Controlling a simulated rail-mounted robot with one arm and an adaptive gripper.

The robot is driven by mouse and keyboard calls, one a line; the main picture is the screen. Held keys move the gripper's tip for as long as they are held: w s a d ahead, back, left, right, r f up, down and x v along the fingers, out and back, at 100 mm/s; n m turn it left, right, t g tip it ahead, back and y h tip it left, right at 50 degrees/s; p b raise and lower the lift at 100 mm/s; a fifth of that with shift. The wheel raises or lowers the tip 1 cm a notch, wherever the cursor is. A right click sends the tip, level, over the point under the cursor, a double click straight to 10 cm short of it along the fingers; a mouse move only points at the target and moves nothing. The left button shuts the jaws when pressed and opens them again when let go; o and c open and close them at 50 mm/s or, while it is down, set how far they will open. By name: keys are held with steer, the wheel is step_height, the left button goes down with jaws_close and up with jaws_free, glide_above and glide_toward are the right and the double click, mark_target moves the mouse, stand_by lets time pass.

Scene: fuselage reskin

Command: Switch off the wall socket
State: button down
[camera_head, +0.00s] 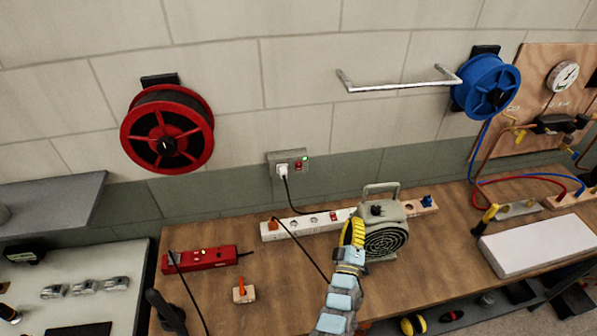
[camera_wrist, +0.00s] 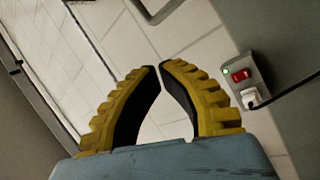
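The wall socket (camera_head: 277,157) is a grey metal plate on the wall above the bench. It has a red switch (camera_head: 298,166) on its right side and a small green light near its upper right corner. A white plug (camera_head: 283,173) with a black cord sits in its left side. In the wrist view the socket (camera_wrist: 235,62) is at the right, beyond the right finger, with its red switch (camera_wrist: 241,75) and plug visible. My gripper (camera_head: 356,222) is over the bench, right of and below the socket, apart from it. Its yellow fingers (camera_wrist: 159,66) meet or nearly meet at the tips, holding nothing.
A grey fan heater (camera_head: 384,236) stands right beside my gripper. A white power strip (camera_head: 322,223) lies behind it, and a black cord crosses the bench. A red power strip (camera_head: 205,258) lies left. Red (camera_head: 167,130) and blue (camera_head: 486,87) reels hang on the wall.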

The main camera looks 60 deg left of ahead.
steer(key=s+a+n+g+y+b, duration=0.1)
steer(key=s+a+n+g, duration=0.7)
steer(key=a, duration=0.6)
steer(key=n, duration=0.2)
steer(key=shift+n+y+b, duration=0.3)
steer(key=shift+y, duration=0.1)
steer(key=shift+a, duration=0.1)
steer(key=b, duration=0.8)
glide_toward(297, 164)
steer(key=shift+f+x, duration=0.25)
steer(key=shift+x, duration=1.7)
steer(key=shift+b+x, duration=0.95)
steer(key=shift+x, duration=0.8)
steer(key=shift+w+a+r, duration=0.1)
steer(key=shift+a+r, duration=0.25)
steer(key=shift+r, duration=0.05)
